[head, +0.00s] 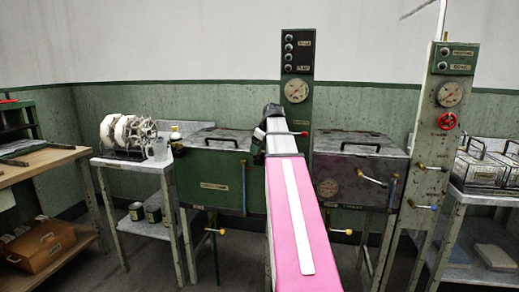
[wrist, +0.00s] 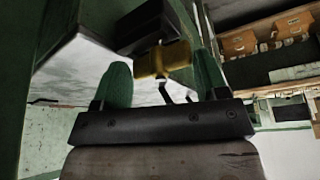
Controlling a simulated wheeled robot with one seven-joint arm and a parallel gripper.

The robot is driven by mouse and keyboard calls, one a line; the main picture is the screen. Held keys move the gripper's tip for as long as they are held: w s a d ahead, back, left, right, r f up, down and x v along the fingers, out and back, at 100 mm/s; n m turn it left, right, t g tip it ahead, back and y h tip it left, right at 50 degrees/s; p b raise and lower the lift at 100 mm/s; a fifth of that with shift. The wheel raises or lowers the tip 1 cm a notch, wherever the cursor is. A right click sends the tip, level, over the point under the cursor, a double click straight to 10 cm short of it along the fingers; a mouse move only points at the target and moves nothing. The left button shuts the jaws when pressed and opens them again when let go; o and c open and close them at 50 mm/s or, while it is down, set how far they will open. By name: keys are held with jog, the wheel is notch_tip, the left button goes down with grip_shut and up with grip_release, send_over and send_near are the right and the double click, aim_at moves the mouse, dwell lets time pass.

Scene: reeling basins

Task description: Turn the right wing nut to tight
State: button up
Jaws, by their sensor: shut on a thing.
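In the wrist view my gripper (wrist: 162,74) has its two green fingers on either side of a brass-coloured piece, the wing nut (wrist: 165,60). The jaws are shut on it. A dark block stands just behind the nut, and a thin dark bent part hangs below it. In the head view my pink arm reaches up the middle to the green column with a gauge (head: 297,90). I cannot tell how tight the nut is.
A green lidded basin (head: 213,170) stands left of my arm and a dark one (head: 357,170) right of it. A white stand (head: 150,165) with reels is at left.

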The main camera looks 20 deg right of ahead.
jog(key=shift+s+a+m, duration=0.1)
jog(key=shift+a+m, duration=0.05)
jog(key=shift+m, duration=0.15)
jog(key=m+h, duration=0.1)
jog(key=m, duration=0.2)
jog(key=shift+a+m+h, duration=0.1)
jog(key=shift+m+h, duration=0.2)
jog(key=m+h, duration=0.1)
jog(key=m, duration=0.3)
jog(key=shift+a+m+t+h, duration=0.1)
jog(key=shift+m+t+h, duration=0.2)
jog(key=shift+h, duration=0.1)
jog(key=m+h, duration=0.1)
jog(key=m, duration=0.3)
jog(key=shift+h, duration=0.3)
jog(key=shift+w+m+g+h, duration=0.15)
jog(key=shift+m+g+h, duration=0.25)
jog(key=shift+m, duration=0.85)
jog(key=shift+w+m+g+h, duration=0.15)
jog(key=shift+m+g, duration=0.35)
jog(key=shift+m, duration=0.75)
jog(key=o, duration=0.8)
jog(key=shift+a, duration=0.1)
